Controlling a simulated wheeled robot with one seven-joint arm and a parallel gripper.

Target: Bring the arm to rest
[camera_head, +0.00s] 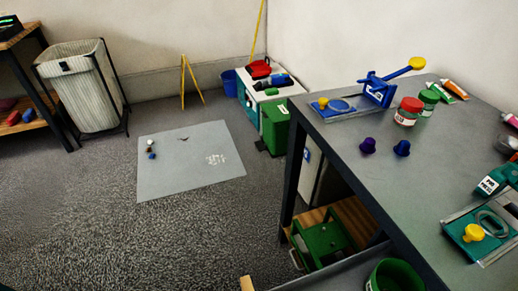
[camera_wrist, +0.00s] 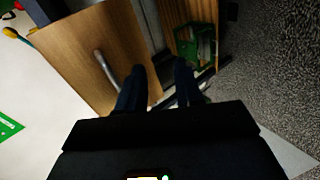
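My gripper (camera_wrist: 159,70) shows in the wrist view, with two dark fingers standing apart. It is open, and nothing shows between the fingers. The fingers are in front of a wooden panel (camera_wrist: 85,50) with a curved metal handle (camera_wrist: 104,70); I cannot tell whether they touch it. In the head view, neither my arm nor my gripper can be made out.
A grey workbench (camera_head: 410,175) with jars and tools fills the right of the head view. Below it, a green crate (camera_head: 322,240) sits on a wooden shelf; it also shows in the wrist view (camera_wrist: 195,48).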

